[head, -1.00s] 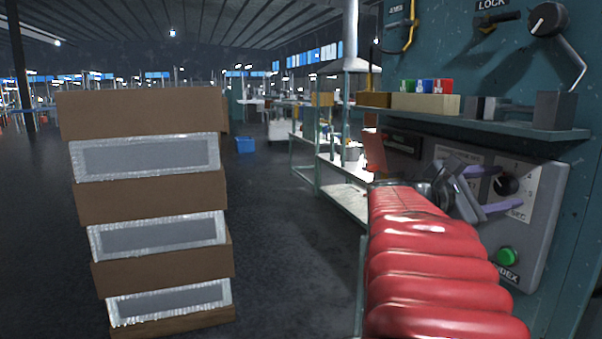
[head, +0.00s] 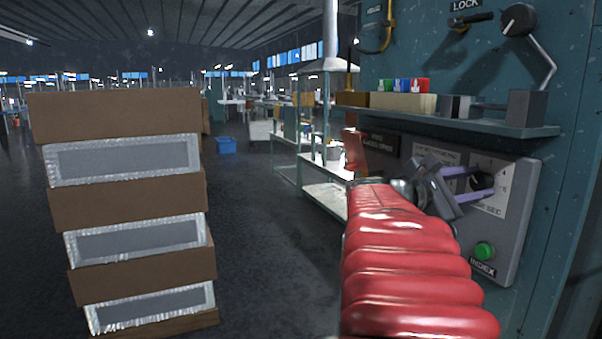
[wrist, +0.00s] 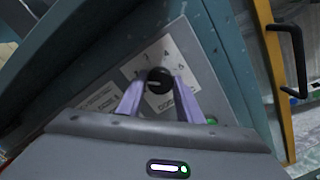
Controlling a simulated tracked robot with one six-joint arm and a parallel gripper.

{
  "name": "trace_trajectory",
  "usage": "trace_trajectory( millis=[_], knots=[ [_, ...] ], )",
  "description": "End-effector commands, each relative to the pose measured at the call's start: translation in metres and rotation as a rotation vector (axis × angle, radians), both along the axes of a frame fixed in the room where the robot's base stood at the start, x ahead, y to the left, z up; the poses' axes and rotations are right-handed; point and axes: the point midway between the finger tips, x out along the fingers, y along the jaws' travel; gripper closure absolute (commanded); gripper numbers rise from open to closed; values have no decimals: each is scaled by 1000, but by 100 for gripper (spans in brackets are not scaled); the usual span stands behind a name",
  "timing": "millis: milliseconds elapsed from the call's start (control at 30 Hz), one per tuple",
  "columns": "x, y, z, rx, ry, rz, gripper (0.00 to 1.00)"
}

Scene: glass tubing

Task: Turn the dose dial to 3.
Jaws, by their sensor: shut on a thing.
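The dose dial is a round black knob (wrist: 158,82) on a white scale plate (wrist: 160,52) with printed numbers, set in a grey control panel (head: 519,225). In the head view the knob (head: 483,183) is partly hidden by my gripper. My gripper (wrist: 158,90) has two purple fingers, one on each side of the knob, shut on it. In the wrist view a pale pointer mark on the knob is faint, and I cannot tell which number it points to. The gripper also shows at the panel in the head view (head: 478,182).
A green INDEX button (head: 485,251) sits below the dial. A shelf (head: 470,122) with small coloured bottles (head: 403,85) and blocks juts out above. A stack of brown boxes (head: 125,210) stands at left, with clear floor between.

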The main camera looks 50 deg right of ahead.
Motion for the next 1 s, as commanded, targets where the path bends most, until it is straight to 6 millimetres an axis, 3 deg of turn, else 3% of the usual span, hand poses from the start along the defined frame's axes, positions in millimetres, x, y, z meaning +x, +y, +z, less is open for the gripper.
trace_trajectory(
  millis=[367, 1000],
  knots=[
    [-1, 2, -5, -64, -173, -6, 90],
    [-3, 2, -5, -274, -659, -9, 90]
  ],
)
